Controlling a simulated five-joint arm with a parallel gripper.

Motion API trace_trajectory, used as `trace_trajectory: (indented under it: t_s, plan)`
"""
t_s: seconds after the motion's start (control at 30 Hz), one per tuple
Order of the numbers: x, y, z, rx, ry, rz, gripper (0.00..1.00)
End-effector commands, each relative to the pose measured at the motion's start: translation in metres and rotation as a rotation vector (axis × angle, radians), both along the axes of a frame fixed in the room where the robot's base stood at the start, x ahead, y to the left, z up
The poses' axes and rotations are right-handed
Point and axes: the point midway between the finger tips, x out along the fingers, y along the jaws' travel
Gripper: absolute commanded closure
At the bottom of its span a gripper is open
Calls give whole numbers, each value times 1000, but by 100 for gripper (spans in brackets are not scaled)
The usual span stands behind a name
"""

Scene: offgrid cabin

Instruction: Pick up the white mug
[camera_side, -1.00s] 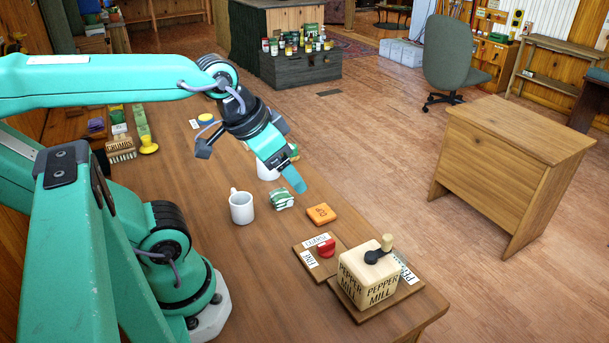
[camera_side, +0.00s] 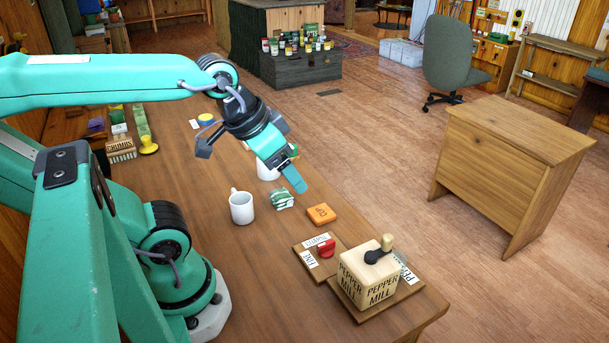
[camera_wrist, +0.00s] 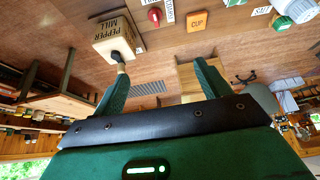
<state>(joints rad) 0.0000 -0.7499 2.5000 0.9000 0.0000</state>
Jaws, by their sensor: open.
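The white mug (camera_side: 241,207) stands upright on the wooden table in the side view, with its handle toward the upper left. My gripper (camera_side: 294,180) is in the air to the right of and above the mug, apart from it. The gripper is open and empty. In the wrist view my gripper (camera_wrist: 163,75) shows two green fingers spread apart, with nothing between them. A second white object (camera_side: 267,172) is partly hidden behind my gripper in the side view. A white object (camera_wrist: 296,9) at the wrist view's top right corner is cut off; I cannot tell which one it is.
A green-and-white block (camera_side: 282,199) lies just right of the mug, and an orange block (camera_side: 321,214) beyond it. A pepper mill (camera_side: 369,279) and a red-topped piece (camera_side: 326,248) are at the table's front right. Bare table lies left of the mug.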

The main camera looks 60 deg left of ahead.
Motion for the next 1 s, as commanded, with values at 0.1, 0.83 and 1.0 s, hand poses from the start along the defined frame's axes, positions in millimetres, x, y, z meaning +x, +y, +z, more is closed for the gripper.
trace_trajectory:
  t_s: [0.1, 0.83, 1.0]
  plan:
    - [0, 0, 0, 0, 0, 0, 24]
    - [20, 63, -32, -62, 145, 349, 24]
    - [22, 101, -53, -107, 220, 545, 24]
